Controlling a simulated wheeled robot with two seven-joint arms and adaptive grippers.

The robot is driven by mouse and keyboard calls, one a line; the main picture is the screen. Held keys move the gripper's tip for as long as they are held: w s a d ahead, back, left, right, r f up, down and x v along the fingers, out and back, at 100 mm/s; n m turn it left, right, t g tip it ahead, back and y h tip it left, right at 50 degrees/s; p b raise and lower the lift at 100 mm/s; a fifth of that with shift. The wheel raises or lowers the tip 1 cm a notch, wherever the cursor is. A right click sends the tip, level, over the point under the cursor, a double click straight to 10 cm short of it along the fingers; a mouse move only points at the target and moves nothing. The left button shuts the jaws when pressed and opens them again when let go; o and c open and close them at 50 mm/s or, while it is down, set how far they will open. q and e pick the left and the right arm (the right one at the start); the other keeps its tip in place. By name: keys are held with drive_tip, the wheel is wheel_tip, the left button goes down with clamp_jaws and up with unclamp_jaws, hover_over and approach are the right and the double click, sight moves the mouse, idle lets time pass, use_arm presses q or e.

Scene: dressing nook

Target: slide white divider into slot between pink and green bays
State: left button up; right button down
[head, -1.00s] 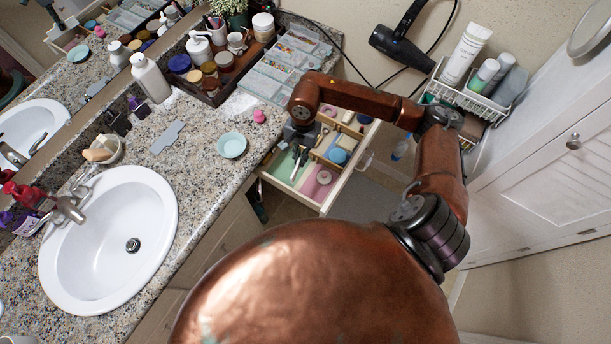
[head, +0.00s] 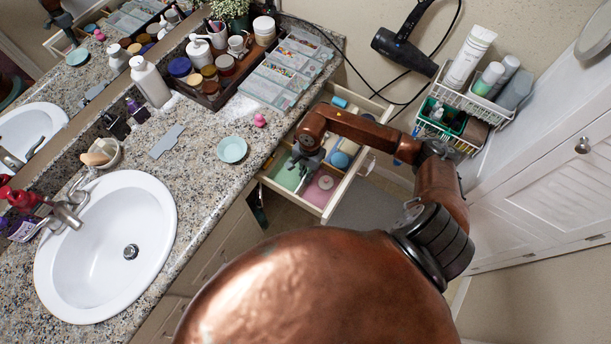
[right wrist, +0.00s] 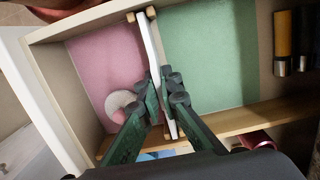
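The white divider (right wrist: 151,45) stands on edge along the line between the pink bay (right wrist: 100,55) and the green bay (right wrist: 210,50) in the right wrist view. My right gripper (right wrist: 163,78) is shut on it, with a dark green finger on each side. The divider's far end is at small wooden slot blocks (right wrist: 151,12) on the drawer wall. I cannot tell how deep it sits. In the head view my right gripper (head: 304,165) is over the open drawer (head: 325,213), hiding most of the divider. My left gripper is not in view.
A round pale item (right wrist: 121,104) lies in the pink bay. A wooden partition (right wrist: 235,119) borders both bays. Dark and gold tubes (right wrist: 282,45) lie beside the green bay. The counter holds a pale blue dish (head: 232,150) and clear organizers (head: 285,70) near the drawer.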

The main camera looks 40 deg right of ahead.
drive_tip(key=shift+f, duration=0.15)
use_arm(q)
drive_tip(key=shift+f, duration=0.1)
use_arm(e)
drive_tip(key=c, duration=2.2)
unclamp_jaws()
drive_tip(key=shift+o, duration=0.2)
drive_tip(key=shift+r, duration=0.4)
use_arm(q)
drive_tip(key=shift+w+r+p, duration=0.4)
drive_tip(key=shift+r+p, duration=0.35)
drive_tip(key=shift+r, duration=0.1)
use_arm(e)
wheel_tip(320, 180, up, 12)
drive_tip(key=d, duration=0.1)
drive_tip(key=shift+w+d+f, duration=0.15)
drive_tip(key=shift+w+f, duration=0.05)
drive_tip(key=shift+w, duration=0.05)
